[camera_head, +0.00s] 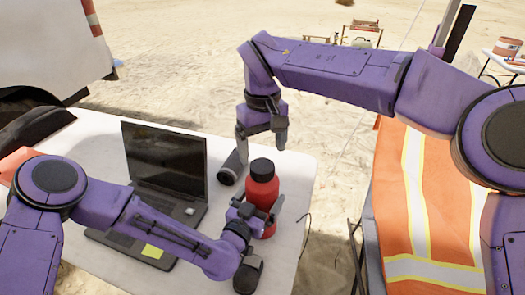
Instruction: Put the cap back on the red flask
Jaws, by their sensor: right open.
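The red flask (264,192) stands upright near the table's right side. A black cap (262,169) sits on its top, and I cannot tell whether it is screwed down. My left gripper (257,206) is at the flask's lower body, with a finger on each side, and looks shut on it. My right gripper (261,146) is open and empty above the flask, fingers pointing down. Its fingers are apart from the cap.
A dark cylinder (232,168) lies on the white table (302,165) just left of the flask. An open laptop (165,165) with a yellow note stands further left, partly behind my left arm. An orange reflective vest (398,200) is at the right.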

